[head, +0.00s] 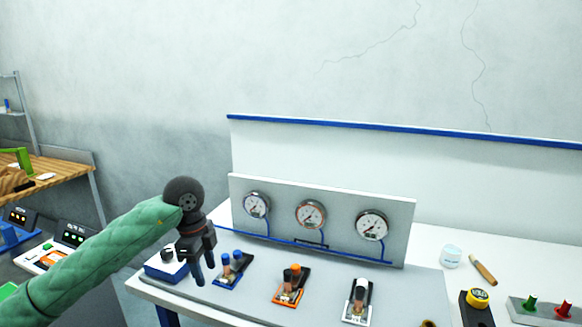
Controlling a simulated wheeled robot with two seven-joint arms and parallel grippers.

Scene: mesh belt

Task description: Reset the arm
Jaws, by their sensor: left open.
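My left arm comes in from the lower left in a green padded sleeve. My left gripper (204,273) hangs fingers down over the left part of the bench, open, with nothing seen between its fingers. Just left of it is a blue and white box with a black knob (165,266). Just right of it is a blue-knobbed valve unit (231,268); I cannot tell whether the fingers touch either one. My right gripper is not in view.
A gauge panel (337,242) with three dials stands behind. An orange-capped unit (291,284) and a white-capped unit (358,301) stand to the right. Further right are a white jar (450,255), a yellow-topped device (478,298) and a green-and-red button box (545,309).

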